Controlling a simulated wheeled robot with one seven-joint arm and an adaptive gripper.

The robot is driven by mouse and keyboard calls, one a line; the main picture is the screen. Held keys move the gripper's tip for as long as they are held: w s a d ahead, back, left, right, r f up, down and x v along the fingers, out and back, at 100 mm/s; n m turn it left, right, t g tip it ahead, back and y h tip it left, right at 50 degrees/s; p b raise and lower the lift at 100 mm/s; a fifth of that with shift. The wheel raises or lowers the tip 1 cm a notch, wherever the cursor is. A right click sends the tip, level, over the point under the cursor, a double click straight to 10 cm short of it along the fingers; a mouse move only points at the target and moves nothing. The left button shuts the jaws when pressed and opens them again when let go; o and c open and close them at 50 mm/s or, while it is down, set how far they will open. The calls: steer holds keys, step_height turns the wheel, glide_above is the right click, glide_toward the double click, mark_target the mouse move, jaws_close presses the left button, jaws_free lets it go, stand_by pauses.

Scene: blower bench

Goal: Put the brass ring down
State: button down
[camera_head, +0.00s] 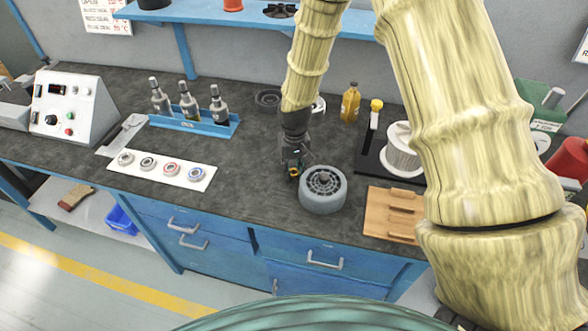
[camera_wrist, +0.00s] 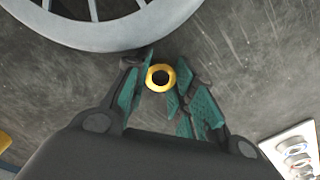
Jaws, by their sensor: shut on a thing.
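The brass ring (camera_wrist: 161,77) is a small yellow ring with a dark hole, seen from above in the wrist view. It sits between the green-padded fingers of my gripper (camera_wrist: 158,88), which is shut on it. In the head view my gripper (camera_head: 294,168) is low over the dark bench top, just left of the grey blower wheel (camera_head: 323,190). The ring shows there only as a tiny yellow spot (camera_head: 294,173) at the fingertips. I cannot tell whether the ring touches the bench.
The blower wheel's rim (camera_wrist: 90,38) lies close beyond my fingers in the wrist view. A white strip with several bearings (camera_head: 162,170) lies to the left, and a wooden block (camera_head: 393,215) to the right. Bench surface left of my gripper (camera_head: 245,165) is clear.

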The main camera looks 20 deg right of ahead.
steer(key=c, duration=1.2)
jaws_free()
steer(key=shift+s+f, duration=0.35)
steer(key=shift+f, duration=0.2)
steer(key=shift+c, duration=0.2)
steer(key=shift+o, duration=0.3)
steer(key=shift+w+f, duration=0.15)
steer(key=shift+w+r, duration=0.2)
steer(key=shift+r, duration=0.8)
step_height(320, 180, up, 12)
steer(key=b, duration=0.2)
steer(key=shift+d+f, duration=0.1)
steer(key=shift+f, duration=0.05)
